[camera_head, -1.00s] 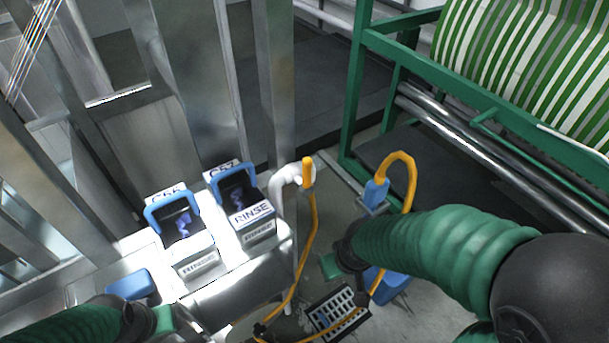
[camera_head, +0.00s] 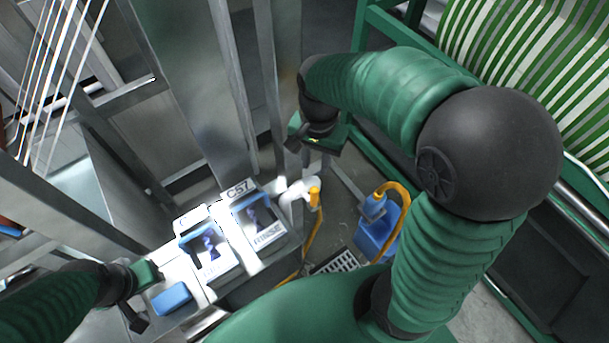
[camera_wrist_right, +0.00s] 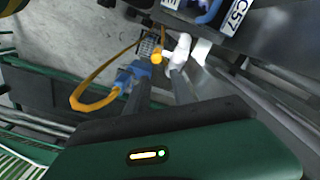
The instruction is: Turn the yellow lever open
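The yellow lever (camera_head: 315,196) sits on the end of a white pipe (camera_head: 297,191) beside the rinse boxes. In the right wrist view, the lever (camera_wrist_right: 156,58) shows as a small yellow knob beside the white pipe (camera_wrist_right: 181,48). My right gripper (camera_head: 300,140) is raised behind the lever in the head view, apart from it. In the right wrist view, its two dark fingers (camera_wrist_right: 160,80) are spread with nothing between them, and the lever shows beyond their tips. My left gripper (camera_head: 143,300) is at the lower left near a blue block; its finger gap is unclear.
Two labelled rinse boxes (camera_head: 258,222) (camera_head: 207,247) stand left of the pipe, with a blue block (camera_head: 171,298) nearby. A blue container (camera_head: 376,237) with an orange hose loop (camera_head: 402,195) stands right. Metal posts and a green frame surround the area.

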